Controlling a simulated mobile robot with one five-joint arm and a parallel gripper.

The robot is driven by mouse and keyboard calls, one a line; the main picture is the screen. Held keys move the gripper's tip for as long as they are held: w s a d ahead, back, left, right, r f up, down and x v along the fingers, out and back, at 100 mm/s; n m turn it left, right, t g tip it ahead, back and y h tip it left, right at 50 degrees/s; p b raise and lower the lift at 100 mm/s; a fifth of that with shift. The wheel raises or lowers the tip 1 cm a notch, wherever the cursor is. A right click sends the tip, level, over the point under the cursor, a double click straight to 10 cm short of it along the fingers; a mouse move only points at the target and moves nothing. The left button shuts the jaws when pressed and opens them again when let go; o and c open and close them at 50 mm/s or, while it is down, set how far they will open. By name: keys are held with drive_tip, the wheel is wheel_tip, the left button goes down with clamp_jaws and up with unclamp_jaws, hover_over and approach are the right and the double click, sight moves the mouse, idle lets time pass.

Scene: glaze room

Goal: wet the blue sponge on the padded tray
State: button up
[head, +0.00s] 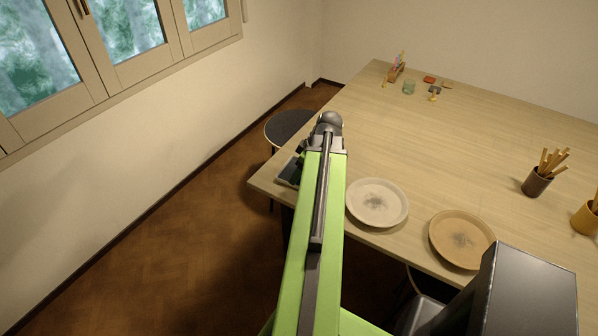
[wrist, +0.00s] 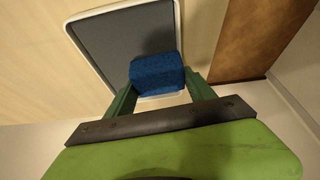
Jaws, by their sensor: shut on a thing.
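The blue sponge (wrist: 157,72) shows in the wrist view between the two green fingers of my gripper (wrist: 160,88), which is shut on it. The sponge is over the near end of the padded tray (wrist: 118,45), which has a grey pad and a white rim. I cannot tell whether the sponge touches the pad. In the head view my arm hides the sponge and most of the tray; a dark part of the tray (head: 288,173) shows at the table's left edge.
A pale plate (head: 377,203) and a tan plate (head: 462,239) lie right of my arm on the wooden table (head: 440,150). A cup of sticks (head: 537,182) stands at right. A greenish glass (head: 409,87) and small items are at the far end. A dark round stool (head: 288,127) stands beyond the table's left edge.

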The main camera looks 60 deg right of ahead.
idle(0.4)
wheel_tip(320, 180, up, 7)
drive_tip(key=p, duration=0.7)
drive_tip(key=shift+r, duration=0.1)
